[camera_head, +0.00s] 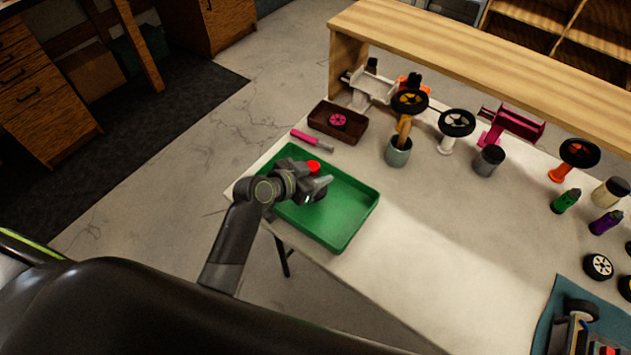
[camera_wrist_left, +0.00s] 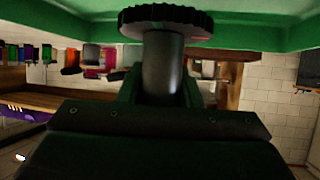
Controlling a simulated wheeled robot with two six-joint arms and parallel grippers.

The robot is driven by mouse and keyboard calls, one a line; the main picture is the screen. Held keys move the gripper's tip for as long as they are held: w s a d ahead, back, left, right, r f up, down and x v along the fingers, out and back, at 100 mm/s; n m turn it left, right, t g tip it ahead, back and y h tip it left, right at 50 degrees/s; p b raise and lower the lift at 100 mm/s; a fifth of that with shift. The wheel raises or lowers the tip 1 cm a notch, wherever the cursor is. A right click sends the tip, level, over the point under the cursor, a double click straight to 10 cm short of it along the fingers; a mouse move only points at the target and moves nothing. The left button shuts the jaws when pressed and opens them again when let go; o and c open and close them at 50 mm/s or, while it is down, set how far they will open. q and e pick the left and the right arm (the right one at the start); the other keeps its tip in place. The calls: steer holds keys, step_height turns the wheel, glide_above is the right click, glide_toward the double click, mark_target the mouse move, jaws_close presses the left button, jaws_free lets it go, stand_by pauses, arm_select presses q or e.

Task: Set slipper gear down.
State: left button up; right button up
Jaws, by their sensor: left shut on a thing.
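My left gripper (camera_head: 318,188) is over the green tray (camera_head: 345,222), and its arm comes in from the left. It is shut on the slipper gear (camera_wrist_left: 166,18), a dark toothed disc on a thick grey shaft, seen close up at the top of the left wrist view. The green of the tray (camera_wrist_left: 270,35) lies just behind the gear there; I cannot tell whether they touch. In the head view the gripper mostly hides the gear. A small red part (camera_head: 313,166) shows beside the gripper; I cannot tell what it belongs to. My right gripper is not in view.
A brown tray (camera_head: 352,133) with a pink wheel and a pink-handled tool (camera_head: 308,138) lie behind the green tray. Cups, wheels on stands and bottles line the back right. A blue mat (camera_head: 545,318) with car parts is front right. The table's middle is clear.

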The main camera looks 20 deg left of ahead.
arm_select(q)
step_height(320, 180, down, 3)
steer(key=shift+a+r, duration=0.15)
steer(key=shift+f, duration=0.5)
steer(key=o, duration=1)
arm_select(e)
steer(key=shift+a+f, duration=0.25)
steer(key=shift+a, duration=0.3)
